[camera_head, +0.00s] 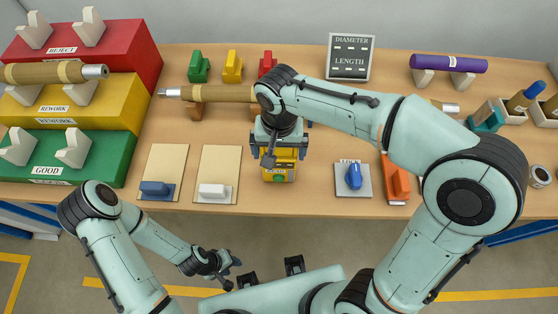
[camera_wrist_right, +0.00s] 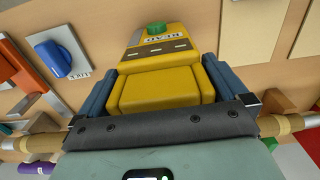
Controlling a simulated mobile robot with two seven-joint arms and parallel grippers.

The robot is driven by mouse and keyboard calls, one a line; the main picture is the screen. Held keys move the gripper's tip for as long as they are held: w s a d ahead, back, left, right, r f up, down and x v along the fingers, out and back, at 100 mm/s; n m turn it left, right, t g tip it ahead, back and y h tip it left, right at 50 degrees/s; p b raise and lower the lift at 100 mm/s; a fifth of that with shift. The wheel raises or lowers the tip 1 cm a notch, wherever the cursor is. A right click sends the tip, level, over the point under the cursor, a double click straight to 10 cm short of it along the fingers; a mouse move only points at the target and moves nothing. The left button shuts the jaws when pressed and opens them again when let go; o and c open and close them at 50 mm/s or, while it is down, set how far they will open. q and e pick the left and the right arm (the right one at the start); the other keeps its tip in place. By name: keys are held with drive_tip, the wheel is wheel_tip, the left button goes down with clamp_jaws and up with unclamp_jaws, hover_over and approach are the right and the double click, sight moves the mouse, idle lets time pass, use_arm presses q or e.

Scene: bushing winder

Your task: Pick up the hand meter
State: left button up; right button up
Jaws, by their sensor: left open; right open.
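The hand meter is a yellow block with a dark display strip and a green button; it stands near the table's front edge in the head view (camera_head: 279,173) and shows at the top middle of the right wrist view (camera_wrist_right: 160,58). My right gripper (camera_head: 278,150) is over it from behind and above. Its two blue-grey fingers, also seen in the right wrist view (camera_wrist_right: 162,70), are open, one on each side of the yellow body. Whether they touch it I cannot tell. My left gripper (camera_head: 222,268) is open and empty, low in front of the table.
A brown rod (camera_head: 215,94) lies behind the meter on supports, partly hidden by my right arm. A blue-knobbed plate (camera_head: 353,178) and an orange block (camera_head: 396,180) stand right of the meter. Two beige boards (camera_head: 220,166) lie left. Red, yellow and green racks (camera_head: 65,157) fill the left end.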

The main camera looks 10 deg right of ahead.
drive_tip(key=shift+f, duration=0.5)
drive_tip(key=c, duration=1.2)
drive_tip(key=shift+r, duration=0.1)
drive_tip(key=shift+r, duration=0.1)
